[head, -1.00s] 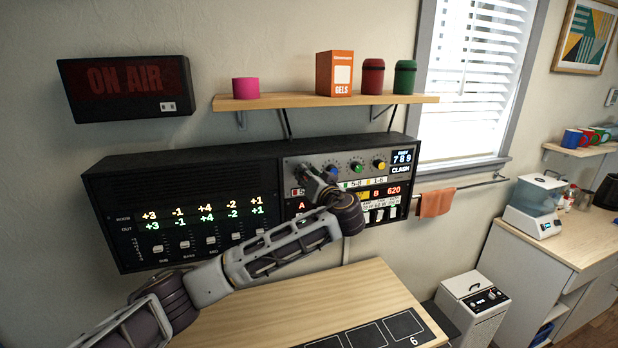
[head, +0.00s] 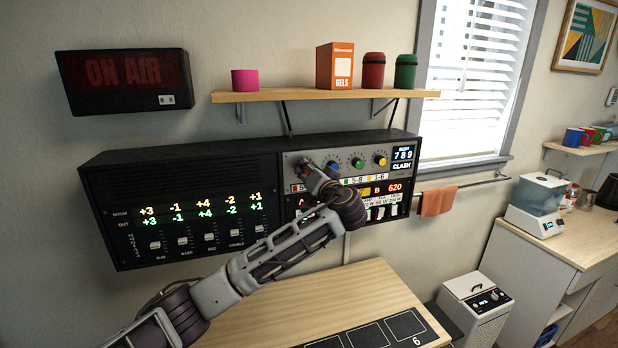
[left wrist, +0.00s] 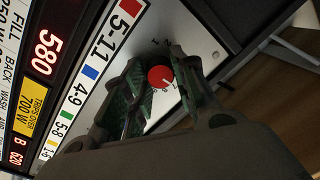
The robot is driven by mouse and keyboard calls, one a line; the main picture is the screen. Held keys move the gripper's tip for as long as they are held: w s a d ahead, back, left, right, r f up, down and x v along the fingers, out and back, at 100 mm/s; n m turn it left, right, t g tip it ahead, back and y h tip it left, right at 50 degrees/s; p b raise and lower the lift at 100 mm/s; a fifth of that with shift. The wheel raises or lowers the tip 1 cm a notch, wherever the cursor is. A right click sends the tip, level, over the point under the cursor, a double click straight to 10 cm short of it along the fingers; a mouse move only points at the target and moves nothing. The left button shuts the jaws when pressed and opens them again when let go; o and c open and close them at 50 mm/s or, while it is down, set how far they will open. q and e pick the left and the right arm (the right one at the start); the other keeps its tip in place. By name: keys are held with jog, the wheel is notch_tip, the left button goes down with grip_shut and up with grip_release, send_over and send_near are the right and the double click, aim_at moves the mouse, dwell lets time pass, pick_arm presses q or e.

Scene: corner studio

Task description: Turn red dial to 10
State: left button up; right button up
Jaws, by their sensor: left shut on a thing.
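The red dial (left wrist: 160,76) shows in the left wrist view as a round red cap on a pale panel, with a few small printed digits around it. My left gripper (left wrist: 159,68) has its green-padded fingers on either side of the dial and is shut on it. In the head view my left gripper (head: 307,168) is at the left end of the row of dials on the control panel (head: 290,158), largely covering the red dial. The dial's pointer setting cannot be read. My right gripper is not in view.
A shelf (head: 330,96) hangs above the panel. A wooden table (head: 270,315) is below, with open space between.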

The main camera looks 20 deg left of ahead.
pick_arm(q)
jog(key=m, duration=0.6)
jog(key=shift+m, duration=0.4)
jog(key=m+p, duration=0.2)
jog(key=m, duration=0.3)
jog(key=shift+f+t+p, duration=0.15)
jog(key=shift+t+p, duration=0.15)
jog(key=shift+p, duration=0.05)
jog(key=shift+f+m+t+h+p, duration=0.1)
jog(key=shift+m+t+h+p, duration=0.15)
jog(key=shift+m, duration=1.35)
jog(key=shift+f+m+t+h+p, duration=0.15)
jog(key=shift+m+h, duration=0.1)
jog(key=shift+m, duration=1.35)
jog(key=shift+r, duration=0.1)
jog(key=o, duration=1)
